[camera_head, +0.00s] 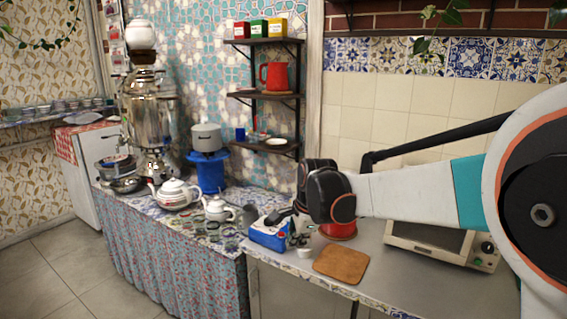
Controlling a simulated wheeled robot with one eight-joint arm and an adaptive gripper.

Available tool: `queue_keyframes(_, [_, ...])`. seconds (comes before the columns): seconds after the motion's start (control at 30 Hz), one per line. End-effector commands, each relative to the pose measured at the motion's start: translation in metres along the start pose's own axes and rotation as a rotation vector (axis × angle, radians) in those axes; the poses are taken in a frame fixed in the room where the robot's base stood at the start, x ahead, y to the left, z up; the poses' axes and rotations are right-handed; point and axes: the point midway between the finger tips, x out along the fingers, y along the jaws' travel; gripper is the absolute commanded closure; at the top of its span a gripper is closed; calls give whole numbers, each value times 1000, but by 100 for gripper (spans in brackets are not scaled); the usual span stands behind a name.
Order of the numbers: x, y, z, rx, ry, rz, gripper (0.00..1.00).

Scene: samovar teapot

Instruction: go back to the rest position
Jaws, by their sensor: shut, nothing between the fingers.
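My gripper (282,217) is at the end of my arm, which reaches in from the right. It is small and dark in this view, shut and empty, just above or in front of a blue and white box (268,236) on the counter. I cannot tell whether it touches the box. A large white teapot (174,194) and a smaller white teapot (218,209) stand on the patterned counter to the left. A silver samovar (148,115) stands behind them, with a white teapot (140,34) on its top.
A red pot (338,231) is partly hidden behind my arm. A wooden board (341,263) and a small white cup (304,253) lie on the metal counter (420,290). A toaster oven (440,243) is at the right. Wall shelves (265,95) hold a red jug (275,76).

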Motion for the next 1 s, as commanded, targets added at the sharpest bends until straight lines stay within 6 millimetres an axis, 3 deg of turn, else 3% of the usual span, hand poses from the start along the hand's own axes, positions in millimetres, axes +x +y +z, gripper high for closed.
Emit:
queue_keyframes(0.03, [-18,12,-7,-53,8,-11,100])
queue_keyframes(0.2, [-64,51,-26,-258,42,-47,100])
queue_keyframes(0.5, [-123,133,-52,-622,123,-88,100])
queue_keyframes(0.73, [-147,202,-66,-902,200,-96,100])
queue_keyframes(1.0, [-152,278,-77,-1209,295,-78,100])
